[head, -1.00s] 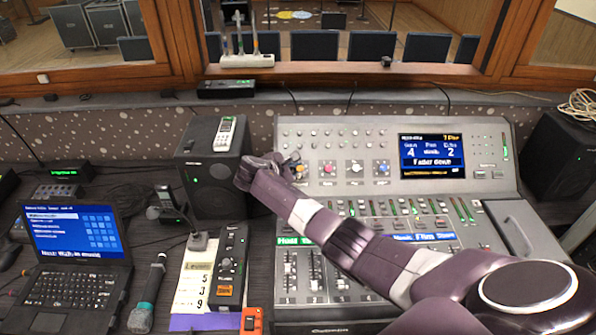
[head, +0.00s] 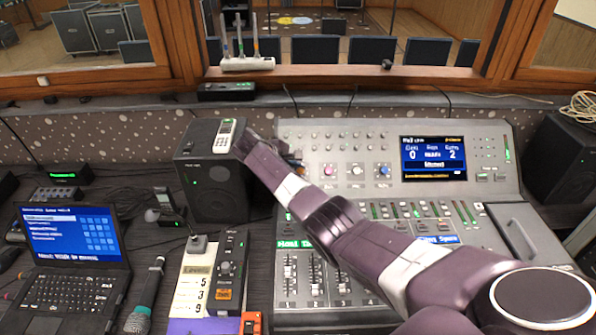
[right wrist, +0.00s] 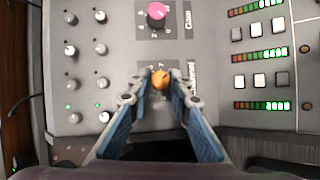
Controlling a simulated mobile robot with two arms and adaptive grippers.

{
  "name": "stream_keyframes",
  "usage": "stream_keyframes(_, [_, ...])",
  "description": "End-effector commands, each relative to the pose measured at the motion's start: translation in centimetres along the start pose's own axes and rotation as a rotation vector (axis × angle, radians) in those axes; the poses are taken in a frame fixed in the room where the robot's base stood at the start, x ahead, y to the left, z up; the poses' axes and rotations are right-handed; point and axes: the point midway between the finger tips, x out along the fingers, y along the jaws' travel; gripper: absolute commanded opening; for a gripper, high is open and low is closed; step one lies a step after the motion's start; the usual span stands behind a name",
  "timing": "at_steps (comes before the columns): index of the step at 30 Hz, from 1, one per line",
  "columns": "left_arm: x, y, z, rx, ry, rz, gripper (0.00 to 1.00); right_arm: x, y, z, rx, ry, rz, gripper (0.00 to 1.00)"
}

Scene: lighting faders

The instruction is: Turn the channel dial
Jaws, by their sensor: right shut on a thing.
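The orange dial (right wrist: 161,79) sits on the mixing console (head: 300,210) and shows in the right wrist view between the two fingertips of my right gripper (right wrist: 160,85), which is shut on it. In the head view my right gripper (head: 291,158) is at the console's upper left, and it and the arm mostly hide the orange dial. The pink dial (head: 329,171), white dial (head: 357,169) and blue dial (head: 384,170) stand in a row to its right. The console's screen (head: 433,158) reads 0 on the left and 2 on the right. My left gripper is not in view.
A black speaker (head: 212,180) with a white remote (head: 224,136) on top stands close left of the gripper. A laptop (head: 70,245), microphone (head: 146,295) and small control box (head: 232,260) lie at the left. My right arm crosses over the console's faders.

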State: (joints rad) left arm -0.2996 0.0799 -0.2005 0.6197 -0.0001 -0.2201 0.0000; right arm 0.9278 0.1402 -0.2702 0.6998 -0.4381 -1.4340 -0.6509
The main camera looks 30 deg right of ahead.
Motion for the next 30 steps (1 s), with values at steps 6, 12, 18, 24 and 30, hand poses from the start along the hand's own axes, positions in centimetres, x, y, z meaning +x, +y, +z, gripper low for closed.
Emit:
stream_keyframes(6, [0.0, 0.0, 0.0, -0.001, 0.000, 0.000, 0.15, 0.0, 0.0, 0.0, 0.004, 0.000, -0.003, 0.00])
stream_keyframes(12, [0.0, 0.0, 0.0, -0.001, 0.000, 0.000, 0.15, 0.0, 0.0, 0.0, 0.003, -0.001, -0.003, 0.24])
stream_keyframes(18, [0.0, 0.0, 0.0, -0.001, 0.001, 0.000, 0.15, 0.0, 0.0, 0.0, 0.003, 0.000, -0.002, 0.36])
stream_keyframes(24, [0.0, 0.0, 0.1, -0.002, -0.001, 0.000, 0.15, -0.1, 0.0, 0.0, 0.002, 0.000, -0.002, 0.36])
stream_keyframes(30, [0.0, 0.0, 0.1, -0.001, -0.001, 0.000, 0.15, -1.8, 0.1, -0.1, 0.002, 0.002, 0.001, 0.36])
